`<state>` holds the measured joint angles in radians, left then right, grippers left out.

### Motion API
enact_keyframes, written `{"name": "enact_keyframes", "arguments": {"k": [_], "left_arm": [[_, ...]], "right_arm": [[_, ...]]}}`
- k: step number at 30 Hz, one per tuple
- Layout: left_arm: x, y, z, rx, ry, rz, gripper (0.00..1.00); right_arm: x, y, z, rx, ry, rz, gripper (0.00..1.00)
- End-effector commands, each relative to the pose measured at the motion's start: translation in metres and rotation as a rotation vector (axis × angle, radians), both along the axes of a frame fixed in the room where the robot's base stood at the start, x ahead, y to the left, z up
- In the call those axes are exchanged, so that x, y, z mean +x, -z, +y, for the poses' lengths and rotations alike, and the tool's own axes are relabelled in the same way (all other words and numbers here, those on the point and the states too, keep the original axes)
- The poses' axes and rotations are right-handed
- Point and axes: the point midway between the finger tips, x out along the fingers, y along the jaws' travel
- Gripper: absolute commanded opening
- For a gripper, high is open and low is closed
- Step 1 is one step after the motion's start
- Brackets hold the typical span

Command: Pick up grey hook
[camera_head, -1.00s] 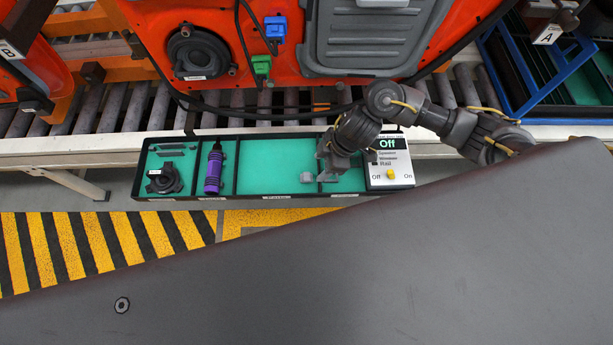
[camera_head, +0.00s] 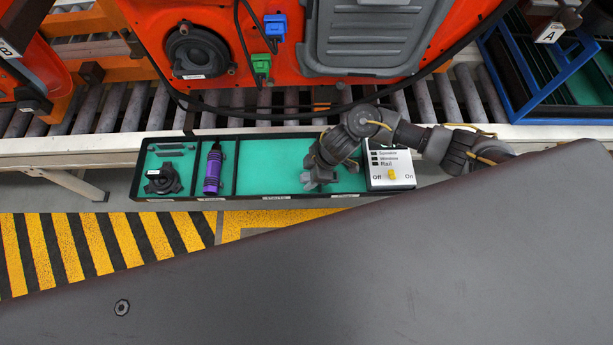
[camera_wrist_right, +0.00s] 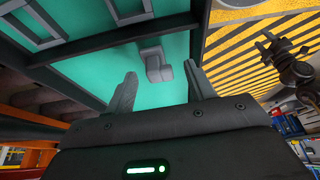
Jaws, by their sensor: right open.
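The grey hook (camera_wrist_right: 154,62) lies on the green floor of a tray compartment in the right wrist view. My right gripper (camera_wrist_right: 160,76) is open, with its two fingers spread and the hook showing between and just beyond the fingertips. I see no contact between fingers and hook. In the head view my right gripper (camera_head: 318,180) points down into the wide compartment of the black-edged tray (camera_head: 250,197), and largely covers the hook there. My left gripper is not in view.
A purple bottle (camera_head: 213,168) and a black round part (camera_head: 163,180) occupy the tray's left compartments. A switch box (camera_head: 391,178) with a yellow knob stands at its right end. The conveyor (camera_head: 105,108) and an orange door (camera_head: 290,60) are behind. The wide compartment's left part is clear.

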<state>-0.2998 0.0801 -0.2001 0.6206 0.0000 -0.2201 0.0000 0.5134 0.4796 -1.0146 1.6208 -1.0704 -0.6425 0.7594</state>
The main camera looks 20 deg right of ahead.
Motion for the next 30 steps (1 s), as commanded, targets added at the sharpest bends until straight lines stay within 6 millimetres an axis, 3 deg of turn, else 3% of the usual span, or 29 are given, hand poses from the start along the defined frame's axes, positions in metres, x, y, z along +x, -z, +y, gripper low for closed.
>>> {"name": "enact_keyframes", "arguments": {"k": [2,15,24,30], "left_arm": [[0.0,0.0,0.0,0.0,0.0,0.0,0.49],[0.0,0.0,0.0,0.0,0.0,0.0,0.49],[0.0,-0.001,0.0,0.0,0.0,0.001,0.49],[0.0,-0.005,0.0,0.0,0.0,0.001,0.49]], "right_arm": [[0.0,0.0,0.0,0.0,0.0,0.0,0.55],[0.0,0.0,0.0,0.0,0.0,0.0,0.0],[0.0,-0.002,0.0,0.001,0.0,0.0,0.0],[0.001,-0.02,0.001,0.003,-0.001,-0.002,0.0]]}}
